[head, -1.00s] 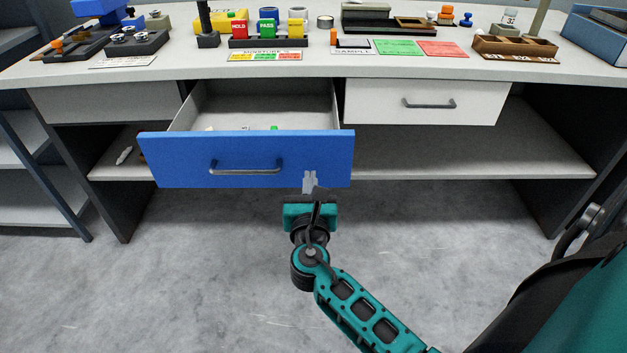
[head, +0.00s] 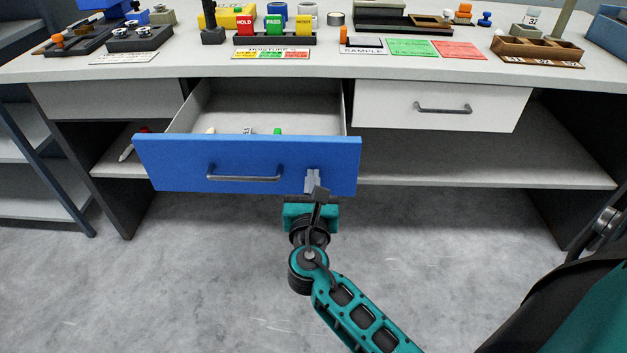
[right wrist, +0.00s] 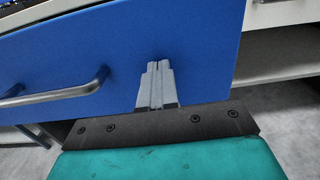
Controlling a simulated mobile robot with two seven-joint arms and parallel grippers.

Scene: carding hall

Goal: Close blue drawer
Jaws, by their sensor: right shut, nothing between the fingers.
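The blue drawer (head: 180,160) is pulled out from under the worktop, with its grey bar handle (head: 244,178) on the front. A few small items lie inside it, among them a green one (head: 278,131). My right gripper (head: 312,176) is shut and empty, with its fingertips at the right part of the blue front, right of the handle. In the right wrist view the shut fingers (right wrist: 157,82) point at the blue front (right wrist: 195,45), and the handle (right wrist: 65,92) is to their left. I cannot tell whether the tips touch the front. My left gripper is not in view.
A white drawer (head: 490,108) to the right is shut. The worktop (head: 350,66) above carries coloured blocks, cards and trays. An open shelf (head: 480,165) runs below. The floor (head: 210,270) in front of the bench is clear apart from my arm.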

